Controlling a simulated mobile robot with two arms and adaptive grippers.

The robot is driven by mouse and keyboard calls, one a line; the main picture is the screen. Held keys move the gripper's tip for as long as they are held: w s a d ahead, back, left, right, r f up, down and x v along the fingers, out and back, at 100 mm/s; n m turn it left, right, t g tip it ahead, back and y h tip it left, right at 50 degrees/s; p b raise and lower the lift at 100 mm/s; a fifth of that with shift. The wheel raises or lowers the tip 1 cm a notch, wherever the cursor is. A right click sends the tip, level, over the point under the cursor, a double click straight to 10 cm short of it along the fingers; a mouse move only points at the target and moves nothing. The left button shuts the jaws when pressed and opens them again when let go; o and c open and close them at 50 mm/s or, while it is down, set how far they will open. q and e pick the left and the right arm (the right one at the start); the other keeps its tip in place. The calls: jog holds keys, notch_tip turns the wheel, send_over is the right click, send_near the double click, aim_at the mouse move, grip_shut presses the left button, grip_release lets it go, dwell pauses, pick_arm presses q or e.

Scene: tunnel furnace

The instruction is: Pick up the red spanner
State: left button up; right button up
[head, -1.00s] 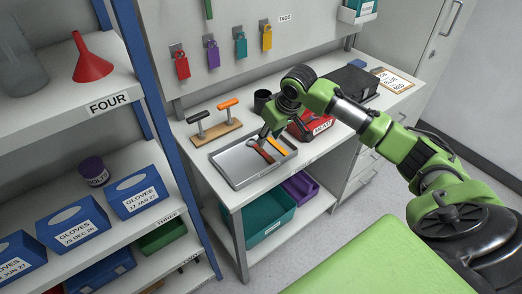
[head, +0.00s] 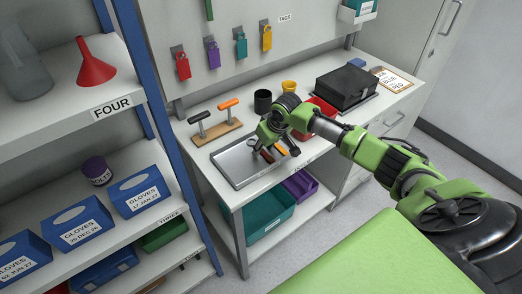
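The red spanner (head: 267,157) lies on the metal tray (head: 232,169) on the workbench, partly hidden by my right gripper. An orange-handled tool (head: 280,150) lies beside it on the tray. My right gripper (head: 275,151) points down just over these tools, with its fingers spread apart. It looks open and holds nothing that I can see. Whether a finger touches the spanner is too small to tell. My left gripper is not in view.
A wooden stand (head: 216,132) with a black and an orange T-handle stands behind the tray. A black cup (head: 262,101), a yellow cup (head: 289,87), a red bin (head: 318,108) and a black box (head: 346,86) stand on the bench. Blue-posted shelves (head: 150,100) are at left.

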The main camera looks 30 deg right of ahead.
dwell(0.3)
grip_shut()
